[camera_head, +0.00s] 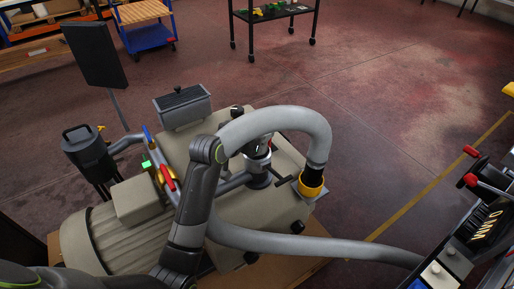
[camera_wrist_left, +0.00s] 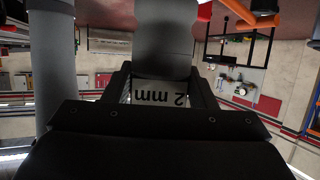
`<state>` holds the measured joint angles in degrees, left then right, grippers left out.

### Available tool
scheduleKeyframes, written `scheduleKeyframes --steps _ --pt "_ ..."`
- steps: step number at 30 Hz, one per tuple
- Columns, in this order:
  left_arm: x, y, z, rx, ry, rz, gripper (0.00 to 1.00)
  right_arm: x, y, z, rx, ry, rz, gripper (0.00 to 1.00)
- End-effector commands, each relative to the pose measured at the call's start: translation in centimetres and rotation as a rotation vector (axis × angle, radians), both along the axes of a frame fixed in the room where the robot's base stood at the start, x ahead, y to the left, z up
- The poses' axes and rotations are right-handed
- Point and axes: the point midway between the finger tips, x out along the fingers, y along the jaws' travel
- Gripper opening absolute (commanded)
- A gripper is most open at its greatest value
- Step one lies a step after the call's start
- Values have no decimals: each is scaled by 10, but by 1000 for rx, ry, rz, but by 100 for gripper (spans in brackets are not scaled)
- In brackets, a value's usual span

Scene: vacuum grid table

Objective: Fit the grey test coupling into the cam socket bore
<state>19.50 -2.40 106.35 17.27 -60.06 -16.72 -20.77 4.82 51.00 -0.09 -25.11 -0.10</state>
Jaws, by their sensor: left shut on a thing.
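My left arm reaches in from the lower left over the large beige machine. In the left wrist view my left gripper (camera_wrist_left: 158,90) is shut on a pale grey piece marked "2 mm" (camera_wrist_left: 158,97), which I take for the grey test coupling; the lettering is upside down. In the head view the wrist (camera_head: 259,150) shows beneath the arched grey hose, and I cannot make out the held piece there. The arched hose ends in a black and yellow collar (camera_head: 312,186) on the machine's right. I cannot tell the cam socket bore apart in either view. My right gripper is out of view.
The beige machine (camera_head: 140,200) carries pipes and a red-handled valve (camera_head: 166,178). A second grey hose (camera_head: 300,243) runs to the dark console (camera_head: 440,270) at lower right. A grey vent box (camera_head: 183,108) stands behind.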

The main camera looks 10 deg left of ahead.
Motion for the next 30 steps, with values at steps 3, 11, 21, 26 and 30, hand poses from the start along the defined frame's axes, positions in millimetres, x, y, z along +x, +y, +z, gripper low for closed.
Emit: scheduleKeyframes --steps 3,11,21,26,30 --pt "0 0 -18 -1 3 1 21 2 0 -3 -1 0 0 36" --pt "-2 1 -56 4 16 0 0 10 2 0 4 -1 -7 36" --pt "-2 1 -57 6 14 2 69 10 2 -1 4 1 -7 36" --pt "-1 1 -53 3 6 1 73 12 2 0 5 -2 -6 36" --pt "-1 1 -51 2 4 1 73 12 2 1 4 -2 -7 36"
